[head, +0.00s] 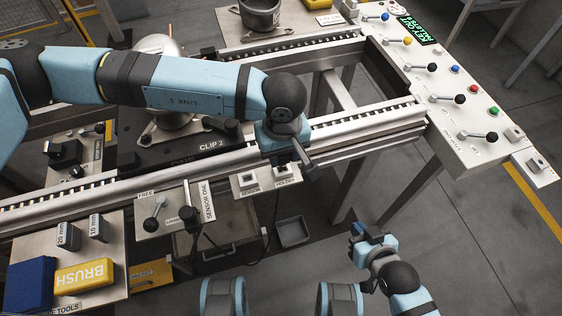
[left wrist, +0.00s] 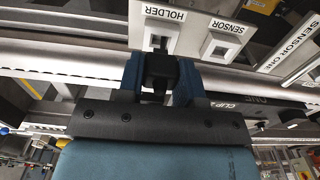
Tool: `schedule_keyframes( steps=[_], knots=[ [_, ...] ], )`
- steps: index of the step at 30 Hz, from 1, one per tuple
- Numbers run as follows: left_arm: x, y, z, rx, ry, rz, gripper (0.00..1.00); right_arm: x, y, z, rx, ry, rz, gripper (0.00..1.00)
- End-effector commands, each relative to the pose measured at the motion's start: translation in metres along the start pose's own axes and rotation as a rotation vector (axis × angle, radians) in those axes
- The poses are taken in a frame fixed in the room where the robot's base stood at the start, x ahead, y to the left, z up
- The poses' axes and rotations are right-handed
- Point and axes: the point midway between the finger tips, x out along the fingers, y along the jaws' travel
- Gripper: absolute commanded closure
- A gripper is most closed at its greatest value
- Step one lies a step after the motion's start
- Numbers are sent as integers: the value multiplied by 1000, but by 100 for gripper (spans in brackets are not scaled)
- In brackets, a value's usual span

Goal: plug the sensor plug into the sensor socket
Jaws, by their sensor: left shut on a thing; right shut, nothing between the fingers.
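My left gripper (head: 285,165) is over the small pale plate with two sockets at the front of the rail. In the left wrist view its two blue fingers (left wrist: 159,80) are shut on a black plug (left wrist: 160,70). The plug lines up with the socket labelled HOLDER (left wrist: 159,38); I cannot tell whether its tip is inside. The sensor socket (left wrist: 222,46), labelled SENSOR, is beside it and looks empty. It also shows in the head view (head: 249,180). My right gripper (head: 360,231) is shut and empty, low at the right, away from the plate.
A panel (head: 160,213) with small levers, marked SENSOR ONE, stands left of the sockets. The metal rail (head: 370,122) runs behind. A lever console (head: 470,95) stands at the right. Open floor lies around my right gripper.

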Motion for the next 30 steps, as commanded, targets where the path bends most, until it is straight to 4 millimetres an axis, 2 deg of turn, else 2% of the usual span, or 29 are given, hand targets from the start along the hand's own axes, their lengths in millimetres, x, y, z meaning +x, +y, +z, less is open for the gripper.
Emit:
schedule_keyframes(
  steps=[18, 30],
  knots=[
    [-25, 0, 0, 0, 0, 1, 100, -2, 0, -4, 1, 2, 0, 100],
    [-28, 0, 0, 1, 0, 0, 100, -2, 0, -5, 1, 2, 0, 100]
  ],
)
